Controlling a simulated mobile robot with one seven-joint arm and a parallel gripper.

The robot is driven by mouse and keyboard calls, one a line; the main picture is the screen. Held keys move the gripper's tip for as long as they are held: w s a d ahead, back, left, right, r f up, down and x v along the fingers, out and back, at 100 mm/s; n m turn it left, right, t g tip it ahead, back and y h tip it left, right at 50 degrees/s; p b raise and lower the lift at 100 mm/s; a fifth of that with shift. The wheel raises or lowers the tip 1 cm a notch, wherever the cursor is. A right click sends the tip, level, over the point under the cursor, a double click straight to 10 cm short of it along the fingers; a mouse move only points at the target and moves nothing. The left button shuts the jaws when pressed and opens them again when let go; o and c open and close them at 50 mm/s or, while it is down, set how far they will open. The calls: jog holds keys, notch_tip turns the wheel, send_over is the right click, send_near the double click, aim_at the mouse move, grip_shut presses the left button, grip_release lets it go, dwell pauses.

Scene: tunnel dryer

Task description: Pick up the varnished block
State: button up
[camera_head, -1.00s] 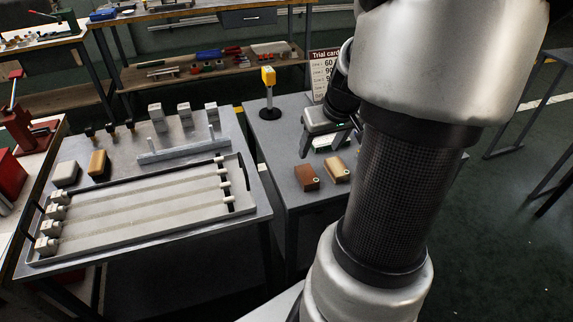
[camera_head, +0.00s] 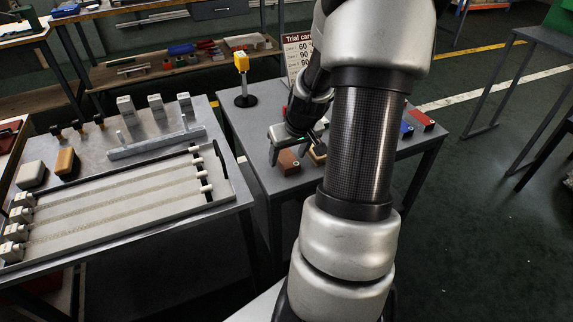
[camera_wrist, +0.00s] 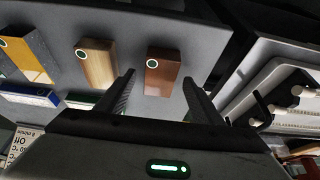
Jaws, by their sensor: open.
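A glossy reddish-brown block (camera_head: 286,162), which looks like the varnished one, lies on the grey table. In the wrist view this brown block (camera_wrist: 163,72) has a pale ring mark at one end and lies ahead of the gap between my fingers. My gripper (camera_head: 297,148) is open and empty, low by the brown block. In the wrist view my gripper's fingers (camera_wrist: 158,88) point to either side of it, apart from it. A lighter wood block (camera_head: 317,153) lies just to the right, partly hidden by my gripper; it also shows in the wrist view (camera_wrist: 97,66).
A yellow-headed stand (camera_head: 242,75) and a trial card (camera_head: 297,55) stand toward the back of the table. A yellow block (camera_wrist: 27,58) lies beyond the wood block. Blue (camera_head: 406,131) and red (camera_head: 421,119) items lie to the right.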

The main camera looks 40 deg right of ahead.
jog(key=shift+w+f, duration=0.2)
jog(key=shift+f, duration=0.25)
jog(key=shift+d, duration=0.1)
jog(key=c, duration=1.2)
